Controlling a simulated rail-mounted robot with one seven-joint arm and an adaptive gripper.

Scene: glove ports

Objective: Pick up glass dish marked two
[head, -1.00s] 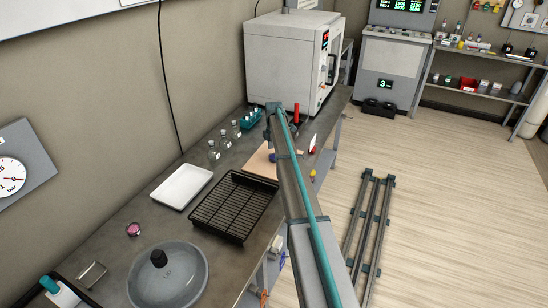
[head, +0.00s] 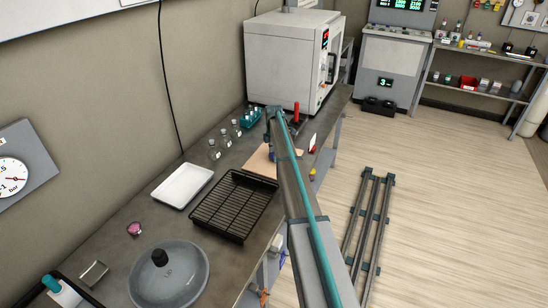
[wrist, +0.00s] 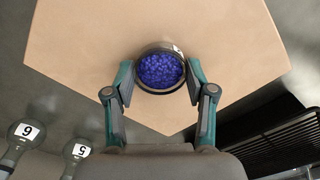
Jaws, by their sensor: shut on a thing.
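A round glass dish (wrist: 147,48) filled with blue beads is at the middle of the wrist view, over a tan wooden board (wrist: 85,30). A white label shows on its upper right rim, but its number is not legible. My gripper (wrist: 161,76) is shut on the dish, with one finger against its left side and one against its right. I cannot tell whether the dish touches the board or is slightly above it. In the head view my arm hides the dish and most of the gripper; part of the board (head: 258,166) shows.
Flasks marked 6 (wrist: 24,133) and 5 (wrist: 80,152) stand left of the board in the wrist view. A black wire rack (head: 234,205) lies near the board, beside a white tray (head: 183,186). A large white oven (head: 288,60) stands at the bench's far end.

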